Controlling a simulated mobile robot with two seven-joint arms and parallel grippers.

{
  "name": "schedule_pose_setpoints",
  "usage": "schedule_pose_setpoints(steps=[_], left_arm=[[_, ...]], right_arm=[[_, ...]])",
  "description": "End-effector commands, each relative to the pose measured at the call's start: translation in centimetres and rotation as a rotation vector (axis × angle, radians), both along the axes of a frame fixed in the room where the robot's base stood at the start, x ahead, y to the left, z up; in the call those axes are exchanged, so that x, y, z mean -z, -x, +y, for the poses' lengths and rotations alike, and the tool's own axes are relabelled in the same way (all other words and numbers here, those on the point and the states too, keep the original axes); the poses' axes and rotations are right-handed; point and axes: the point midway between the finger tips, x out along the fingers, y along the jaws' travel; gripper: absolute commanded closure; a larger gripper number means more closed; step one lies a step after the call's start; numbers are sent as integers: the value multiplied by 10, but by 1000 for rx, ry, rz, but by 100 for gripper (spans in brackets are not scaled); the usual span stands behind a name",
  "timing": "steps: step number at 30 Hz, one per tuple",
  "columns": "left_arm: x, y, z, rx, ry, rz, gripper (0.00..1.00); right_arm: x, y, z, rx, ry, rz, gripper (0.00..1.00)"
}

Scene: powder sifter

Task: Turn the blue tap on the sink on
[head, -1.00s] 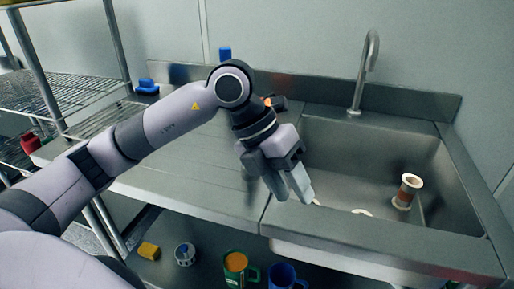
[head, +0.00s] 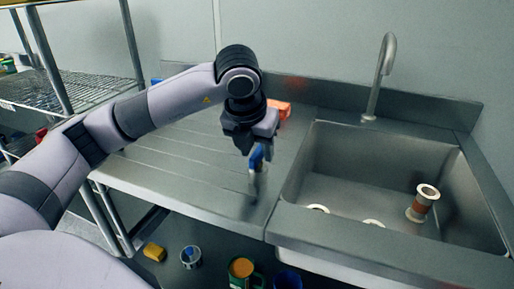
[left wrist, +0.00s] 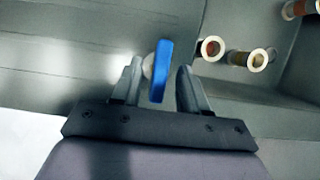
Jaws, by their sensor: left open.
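In the left wrist view the blue handle (left wrist: 160,72) stands between the two fingers of my left gripper (left wrist: 157,85), with gaps on both sides. A pale round part shows beside the handle, partly hidden. My left gripper is open and points down. The sink (head: 350,240) has a tall curved metal spout (head: 378,80) at its back. My right gripper is not in view.
A spool-like item (head: 421,204) stands in the basin, with other round rims near its front edge. An orange item (head: 281,109) lies behind my gripper. Wire shelves (head: 80,88) stand at the left. Cups and a yellow block (head: 154,252) are under the counter.

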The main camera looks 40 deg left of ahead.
Motion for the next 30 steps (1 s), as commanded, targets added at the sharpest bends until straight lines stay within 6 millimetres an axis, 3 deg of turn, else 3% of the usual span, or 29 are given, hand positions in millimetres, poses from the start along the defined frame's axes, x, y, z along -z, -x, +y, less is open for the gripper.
schedule_pose_setpoints(steps=[9, 13, 30], left_arm=[[4, -1, 0, 0, 1, 1, 60], [3, -1, 0, 0, 1, 1, 100], [6, -1, 1, 112, 2, 2, 100]], right_arm=[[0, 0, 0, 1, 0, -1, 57], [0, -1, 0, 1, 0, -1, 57], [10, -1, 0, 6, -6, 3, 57]])
